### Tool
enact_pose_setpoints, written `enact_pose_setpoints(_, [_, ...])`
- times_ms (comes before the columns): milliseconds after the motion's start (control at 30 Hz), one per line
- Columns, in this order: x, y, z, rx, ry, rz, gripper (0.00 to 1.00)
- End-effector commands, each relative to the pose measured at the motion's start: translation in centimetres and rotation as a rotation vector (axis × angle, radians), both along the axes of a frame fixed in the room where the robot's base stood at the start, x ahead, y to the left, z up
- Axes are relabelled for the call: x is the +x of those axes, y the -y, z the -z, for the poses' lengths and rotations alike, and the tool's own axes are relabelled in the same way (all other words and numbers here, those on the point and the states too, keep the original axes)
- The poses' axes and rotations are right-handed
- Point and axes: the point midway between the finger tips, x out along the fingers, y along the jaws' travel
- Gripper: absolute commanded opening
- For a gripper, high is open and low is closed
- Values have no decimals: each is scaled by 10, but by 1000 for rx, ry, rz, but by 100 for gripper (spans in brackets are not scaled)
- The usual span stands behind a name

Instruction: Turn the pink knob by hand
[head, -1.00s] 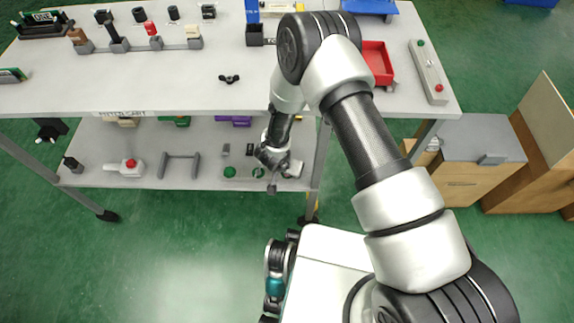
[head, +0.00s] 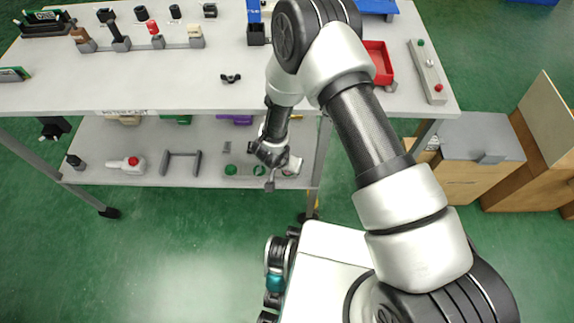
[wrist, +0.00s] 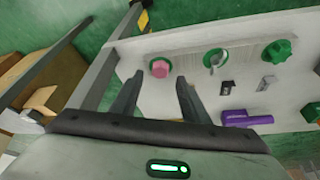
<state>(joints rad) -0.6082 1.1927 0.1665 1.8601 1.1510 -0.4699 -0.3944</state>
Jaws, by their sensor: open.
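The pink knob (wrist: 159,68) sits in a green ring on a pale panel (wrist: 188,62) in the wrist view. My gripper (wrist: 156,88) is open and empty. The knob shows beyond the gap between its two fingers, and the fingers look apart from it. In the head view my gripper (head: 270,182) is over the right end of the lower shelf, at the front. There my wrist and gripper hide the pink knob.
A round green-ringed fixture (wrist: 215,60) and a green knob (wrist: 278,50) are on the same panel. A purple handle (wrist: 245,118) lies nearby. The table leg (head: 320,160) stands just right of my gripper.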

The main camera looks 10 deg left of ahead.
Motion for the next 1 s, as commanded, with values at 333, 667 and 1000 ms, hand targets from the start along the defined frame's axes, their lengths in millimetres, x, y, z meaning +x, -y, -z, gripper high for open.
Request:
enact_pose_setpoints(333, [-33,-5,-86,1,1,-2,42])
enact_pose_setpoints(667, [-52,-7,-128,0,0,1,42])
enact_pose_setpoints(1000, [-54,-7,-131,0,0,0,42])
